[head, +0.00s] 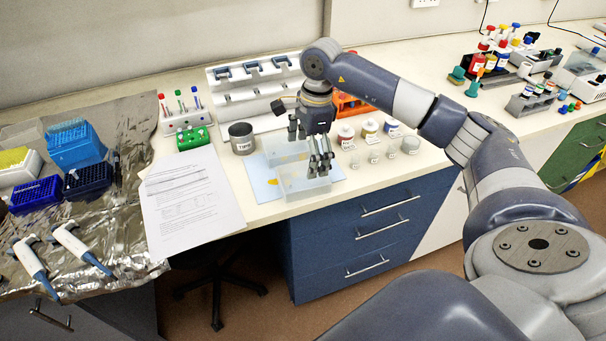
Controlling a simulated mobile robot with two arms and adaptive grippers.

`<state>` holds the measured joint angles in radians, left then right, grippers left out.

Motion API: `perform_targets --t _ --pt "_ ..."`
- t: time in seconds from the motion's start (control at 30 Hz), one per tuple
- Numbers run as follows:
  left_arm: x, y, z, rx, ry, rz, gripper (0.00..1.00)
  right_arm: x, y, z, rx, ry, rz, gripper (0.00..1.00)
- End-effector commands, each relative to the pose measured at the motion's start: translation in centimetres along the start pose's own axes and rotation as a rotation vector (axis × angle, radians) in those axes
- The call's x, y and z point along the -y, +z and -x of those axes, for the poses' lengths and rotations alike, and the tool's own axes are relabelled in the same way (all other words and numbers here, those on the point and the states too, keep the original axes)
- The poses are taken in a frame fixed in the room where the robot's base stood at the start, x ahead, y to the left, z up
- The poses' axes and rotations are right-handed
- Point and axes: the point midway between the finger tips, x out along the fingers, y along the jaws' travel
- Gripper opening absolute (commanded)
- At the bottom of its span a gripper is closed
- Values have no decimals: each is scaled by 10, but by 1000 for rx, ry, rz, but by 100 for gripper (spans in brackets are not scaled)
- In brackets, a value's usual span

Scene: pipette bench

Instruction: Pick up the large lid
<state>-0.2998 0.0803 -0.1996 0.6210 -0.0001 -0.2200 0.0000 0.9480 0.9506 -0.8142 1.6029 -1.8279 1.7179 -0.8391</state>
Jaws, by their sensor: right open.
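Two pale, see-through box-shaped pieces lie on a light blue mat (262,187) near the bench's front edge. I cannot tell for sure which one is the large lid. The front clear piece (300,188) is nearer the edge, and the rear clear piece (279,155) is behind it. My right gripper (309,155) is open and points down over these two pieces. Its nearer fingers overlap the front piece in the picture, and I cannot tell whether they touch it. Its fingers hide part of both pieces. My left gripper is not in view.
A white rack (245,100) is behind.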

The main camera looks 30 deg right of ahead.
Motion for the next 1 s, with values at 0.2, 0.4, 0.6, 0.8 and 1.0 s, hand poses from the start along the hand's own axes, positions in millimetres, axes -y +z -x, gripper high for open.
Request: perform_targets --t 0.2,0.4,0.6,0.8,1.0 --pt "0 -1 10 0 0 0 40 -1 2 -15 0 3 1 100" --pt "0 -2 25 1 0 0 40 -2 4 -45 2 4 1 100" --pt "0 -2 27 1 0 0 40 -1 4 -59 2 1 1 100" --pt "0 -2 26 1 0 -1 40 -1 3 -59 2 0 1 93" --pt "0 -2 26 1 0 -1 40 -1 3 -59 2 0 1 61"
